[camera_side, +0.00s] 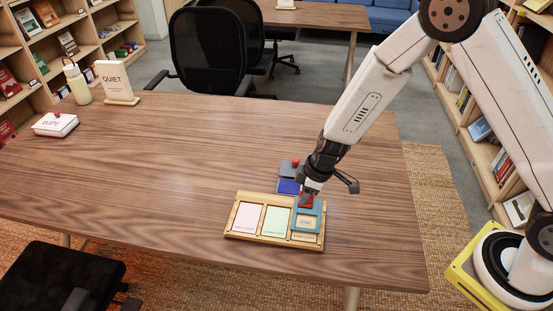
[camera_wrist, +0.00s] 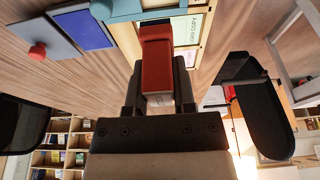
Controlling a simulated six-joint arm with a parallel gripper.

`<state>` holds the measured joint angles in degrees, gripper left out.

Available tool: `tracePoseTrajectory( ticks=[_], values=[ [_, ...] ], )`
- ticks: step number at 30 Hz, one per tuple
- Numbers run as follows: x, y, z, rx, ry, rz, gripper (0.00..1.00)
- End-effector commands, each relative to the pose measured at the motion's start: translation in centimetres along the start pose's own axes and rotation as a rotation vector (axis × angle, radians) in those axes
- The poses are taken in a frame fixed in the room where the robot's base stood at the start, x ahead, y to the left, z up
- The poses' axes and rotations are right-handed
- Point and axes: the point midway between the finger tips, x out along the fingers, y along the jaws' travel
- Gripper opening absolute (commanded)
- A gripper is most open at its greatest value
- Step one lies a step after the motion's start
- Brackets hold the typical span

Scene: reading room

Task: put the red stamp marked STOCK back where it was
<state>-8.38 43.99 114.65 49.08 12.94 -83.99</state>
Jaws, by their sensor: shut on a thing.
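The red stamp (camera_wrist: 157,62) is between the fingers of my gripper (camera_wrist: 160,95) in the wrist view. My gripper is shut on it. In the side view my gripper (camera_side: 311,188) is low over the table, and a little of the red stamp (camera_side: 306,200) shows below it, at the back edge of a teal frame (camera_side: 319,214). I cannot read a mark on the stamp or tell whether it touches anything. The frame sits at the right end of a wooden tray (camera_side: 236,236) holding pink and green cards. A blue ink pad (camera_side: 288,187) lies behind the tray; it also shows in the wrist view (camera_wrist: 84,28).
A grey lid with a red knob (camera_side: 295,163) adjoins the ink pad. A white WIPE box (camera_side: 55,125), a QUIET sign (camera_side: 114,79) and a bottle (camera_side: 77,85) stand far left. The table's front edge is close to the tray.

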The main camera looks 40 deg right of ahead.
Motion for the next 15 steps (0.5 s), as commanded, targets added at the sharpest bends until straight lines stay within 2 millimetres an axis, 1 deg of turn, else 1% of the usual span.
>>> tracePoseTrajectory(
  ticks=[9,15],
  values=[
    [-1.1,2.3,-3.1,-0.005,0.016,-0.008,0.0],
    [-2.0,3.9,-4.7,-0.001,0.005,-0.002,0.0]
  ],
)
